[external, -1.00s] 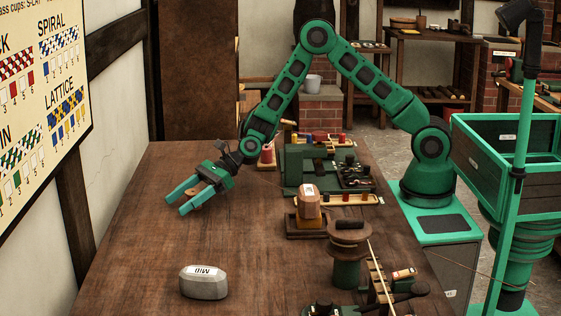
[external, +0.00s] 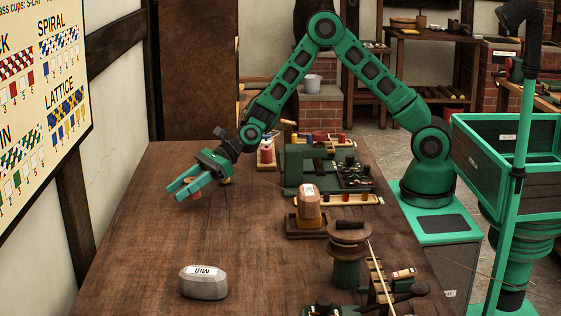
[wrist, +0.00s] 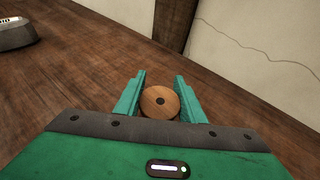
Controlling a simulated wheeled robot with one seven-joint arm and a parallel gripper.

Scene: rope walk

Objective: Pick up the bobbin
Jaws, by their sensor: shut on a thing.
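The bobbin shows in the wrist view as a round wooden disc (wrist: 160,102) with a dark hole in its middle, seen end-on. My gripper (wrist: 160,92) has one green finger on each side of it and is shut on it. In the external view my gripper (external: 187,186) is over the left far part of the workbench, fingers angled down to the left. The brown bobbin (external: 194,195) shows partly between and below the fingers, and the rest of it is hidden. I cannot tell whether its lower end is clear of the bench.
The wooden workbench (external: 150,240) is bare around my gripper. A grey weight (external: 204,283) lies at the front left. A green machine (external: 305,170), a wooden block (external: 309,203) and a reel (external: 349,240) stand along the right side. A wall with a chart (external: 42,90) borders the left.

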